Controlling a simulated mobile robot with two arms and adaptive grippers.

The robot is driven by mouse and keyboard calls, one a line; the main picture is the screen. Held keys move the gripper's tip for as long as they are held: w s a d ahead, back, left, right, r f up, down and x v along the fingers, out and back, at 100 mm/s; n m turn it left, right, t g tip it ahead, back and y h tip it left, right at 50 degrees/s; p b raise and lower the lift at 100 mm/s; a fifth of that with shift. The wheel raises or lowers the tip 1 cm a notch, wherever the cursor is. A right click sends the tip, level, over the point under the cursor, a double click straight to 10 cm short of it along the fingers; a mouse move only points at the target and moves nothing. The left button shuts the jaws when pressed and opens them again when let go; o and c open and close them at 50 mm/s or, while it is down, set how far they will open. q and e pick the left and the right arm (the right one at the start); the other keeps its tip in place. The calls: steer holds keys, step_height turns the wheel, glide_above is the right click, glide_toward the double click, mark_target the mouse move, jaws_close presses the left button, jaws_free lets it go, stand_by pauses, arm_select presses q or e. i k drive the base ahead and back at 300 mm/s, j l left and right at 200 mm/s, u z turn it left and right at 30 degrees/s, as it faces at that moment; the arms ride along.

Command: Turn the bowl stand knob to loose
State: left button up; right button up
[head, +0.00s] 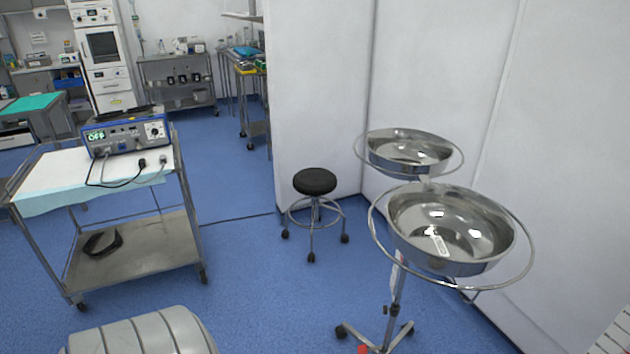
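The bowl stand stands at the right in the head view, with two shiny steel bowls in wire rings. The nearer bowl (452,228) is lower in the picture and has a white label inside. The farther bowl (408,150) sits behind it. The post (398,288) runs down from under the bowls to a base with dark casters. A small dark fitting (387,310) on the post may be the knob; its setting is too small to read. A red spot (363,350) shows by the base at the bottom edge.
A black-topped stool (315,182) stands left of the bowl stand. A steel cart (140,246) with a blue device (125,133) is at the left. White walls (440,70) stand close behind and right of the stand. Blue floor (270,310) is clear between cart and stand.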

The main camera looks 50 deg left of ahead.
mark_target(385, 310)
steer(key=u, duration=1.3)
steer(key=z, duration=0.45)
steer(key=i+j+z, duration=0.2)
steer(key=z, duration=0.2)
steer(key=i+j+z, duration=0.1)
steer(key=j+z, duration=0.7)
steer(key=i+j+z, duration=0.1)
steer(key=j+z, duration=0.3)
